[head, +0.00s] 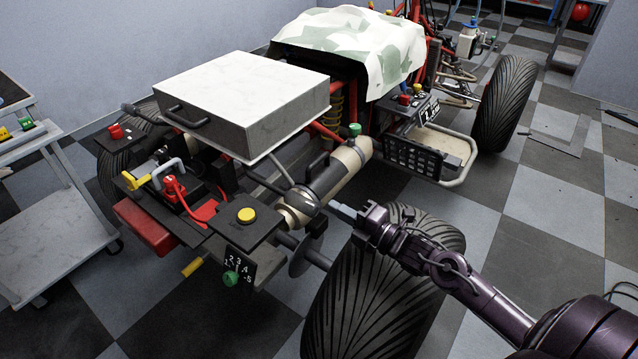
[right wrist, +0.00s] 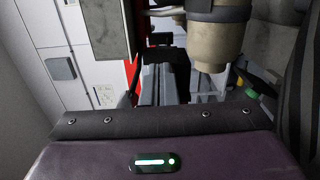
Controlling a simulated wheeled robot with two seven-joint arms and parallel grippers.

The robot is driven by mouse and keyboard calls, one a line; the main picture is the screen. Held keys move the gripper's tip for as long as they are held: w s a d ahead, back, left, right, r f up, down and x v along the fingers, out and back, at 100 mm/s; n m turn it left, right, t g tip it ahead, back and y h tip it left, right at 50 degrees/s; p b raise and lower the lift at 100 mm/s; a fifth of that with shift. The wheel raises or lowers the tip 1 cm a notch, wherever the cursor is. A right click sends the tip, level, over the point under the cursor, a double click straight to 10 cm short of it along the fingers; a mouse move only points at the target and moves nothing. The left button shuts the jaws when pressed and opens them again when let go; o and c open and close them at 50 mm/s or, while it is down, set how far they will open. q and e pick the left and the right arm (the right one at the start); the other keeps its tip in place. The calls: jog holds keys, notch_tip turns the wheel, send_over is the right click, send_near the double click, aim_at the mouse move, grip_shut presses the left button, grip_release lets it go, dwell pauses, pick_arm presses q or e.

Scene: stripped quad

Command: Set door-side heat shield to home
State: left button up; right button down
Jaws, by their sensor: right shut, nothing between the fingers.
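A beige cylinder (head: 345,160), like a silencer, lies at the rear of the stripped quad, with a dark handle (head: 317,165) on its side and a dark end section (head: 303,198). I cannot tell for sure which part is the door-side heat shield. My right gripper (head: 338,209) is shut and empty, its pale tips just right of the cylinder's near end, above the rear tyre. I cannot tell whether they touch anything. In the right wrist view the beige cylinder (right wrist: 220,48) is ahead, right of centre. My left gripper is out of view.
A large rear tyre (head: 370,290) stands below my right gripper. A white box (head: 245,90) sits on the quad, left of the cylinder. A yellow button (head: 246,215) and a numbered dial plate (head: 238,264) are at the near end.

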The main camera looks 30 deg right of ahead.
jog(key=shift+w, duration=0.15)
